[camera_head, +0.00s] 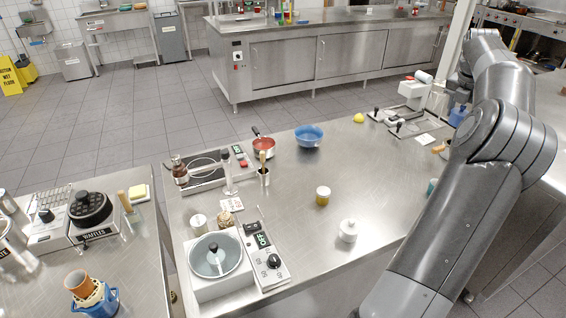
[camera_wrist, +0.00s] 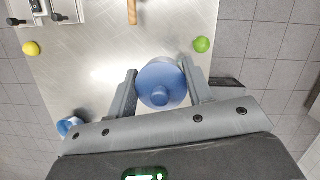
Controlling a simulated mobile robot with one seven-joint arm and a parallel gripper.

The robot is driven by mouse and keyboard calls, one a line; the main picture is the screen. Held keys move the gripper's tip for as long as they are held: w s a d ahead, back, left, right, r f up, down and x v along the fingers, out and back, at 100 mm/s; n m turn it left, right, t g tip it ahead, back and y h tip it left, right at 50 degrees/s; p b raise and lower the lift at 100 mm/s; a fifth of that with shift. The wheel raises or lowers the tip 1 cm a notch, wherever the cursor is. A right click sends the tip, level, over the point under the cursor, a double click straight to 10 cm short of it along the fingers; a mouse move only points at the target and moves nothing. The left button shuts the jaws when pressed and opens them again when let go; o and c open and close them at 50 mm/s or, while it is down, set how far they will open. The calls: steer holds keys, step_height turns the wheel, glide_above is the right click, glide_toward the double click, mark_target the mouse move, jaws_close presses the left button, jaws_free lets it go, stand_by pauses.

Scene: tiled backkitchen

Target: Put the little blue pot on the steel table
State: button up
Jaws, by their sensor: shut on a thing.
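The little blue pot (camera_wrist: 160,85), round with a knob on its lid, is between the two fingers of my gripper (camera_wrist: 161,90) in the wrist view. My gripper is shut on it, one finger on each side. The steel table (camera_wrist: 90,62) lies behind the pot in that view; I cannot tell whether the pot touches it.
A lemon (camera_wrist: 31,48), a lime (camera_wrist: 202,44), a wooden handle (camera_wrist: 132,12) and a blue cup (camera_wrist: 68,126) surround the pot.

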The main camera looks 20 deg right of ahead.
steer(key=w+a+n+t, duration=0.1)
steer(key=w+a+n, duration=0.3)
steer(key=w+a, duration=1.95)
steer(key=w+a+n+y, duration=0.1)
steer(key=w+a+n, duration=0.2)
steer(key=a, duration=1.3)
steer(key=w+a+n, duration=0.2)
steer(key=w+a, duration=0.1)
steer(key=a, duration=1.4)
steer(key=s+a+n+t+y, duration=0.15)
steer(key=s+a, duration=0.25)
steer(key=a, duration=1.1)
steer(key=s+a+n, duration=0.3)
steer(key=s+a, duration=0.1)
steer(key=a, duration=1.1)
steer(key=s+a+n+y, duration=0.1)
steer(key=s+a+n, duration=0.4)
steer(key=s+a, duration=1.8)
step_height(320, 180, down, 11)
steer(key=s+a+f, duration=0.1)
steer(key=a+f, duration=0.1)
steer(key=a, duration=0.1)
steer(key=s+a+f, duration=0.2)
steer(key=a, duration=0.2)
steer(key=s+a+f, duration=0.1)
steer(key=a+f, duration=0.2)
steer(key=shift+s+a, duration=0.2)
steer(key=shift+a, duration=0.15)
steer(key=shift+f, duration=2)
